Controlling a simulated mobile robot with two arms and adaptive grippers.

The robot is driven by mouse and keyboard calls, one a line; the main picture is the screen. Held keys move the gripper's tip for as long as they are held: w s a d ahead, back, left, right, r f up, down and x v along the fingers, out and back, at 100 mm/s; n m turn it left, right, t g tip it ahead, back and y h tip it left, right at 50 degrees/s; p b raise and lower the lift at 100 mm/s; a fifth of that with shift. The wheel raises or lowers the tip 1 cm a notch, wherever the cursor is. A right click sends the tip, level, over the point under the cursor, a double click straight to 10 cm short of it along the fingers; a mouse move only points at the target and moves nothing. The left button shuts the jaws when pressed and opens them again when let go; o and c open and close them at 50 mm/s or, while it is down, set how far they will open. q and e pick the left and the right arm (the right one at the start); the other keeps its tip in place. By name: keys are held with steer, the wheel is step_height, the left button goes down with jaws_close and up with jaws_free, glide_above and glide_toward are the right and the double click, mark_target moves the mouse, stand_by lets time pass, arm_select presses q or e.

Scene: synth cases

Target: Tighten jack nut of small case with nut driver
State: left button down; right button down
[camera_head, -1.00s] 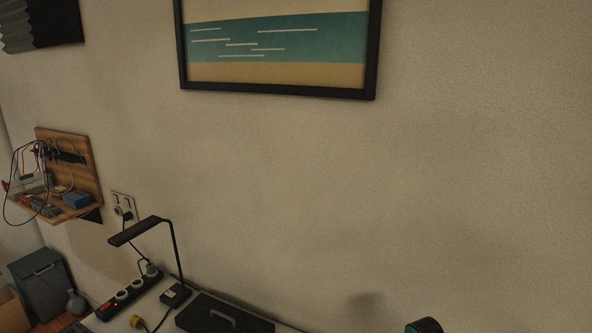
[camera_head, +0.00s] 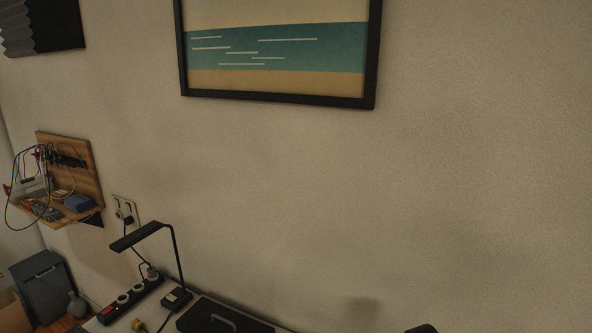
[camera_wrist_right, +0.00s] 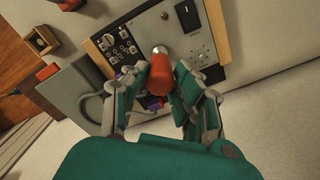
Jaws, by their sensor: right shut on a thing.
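In the right wrist view my right gripper (camera_wrist_right: 160,84) is shut on the nut driver (camera_wrist_right: 160,76), which has an orange-red handle. The driver points away from me toward the panel of a case (camera_wrist_right: 165,22) with wooden side cheeks. Its pale metal end overlaps the panel; whether it touches a jack nut is hidden by the handle. The panel has a dark section with jacks and knobs (camera_wrist_right: 117,46) at left and a black switch (camera_wrist_right: 187,14) at top. My left gripper is in neither view.
In the head view a black desk lamp (camera_head: 173,262), a power strip (camera_head: 128,298) and a dark case with a handle (camera_head: 220,319) stand on the table by the wall. A wooden shelf with cables (camera_head: 70,180) hangs at left. A grey object (camera_wrist_right: 80,90) lies beside the panel.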

steer(key=c, duration=1)
jaws_free()
steer(key=shift+o, duration=0.2)
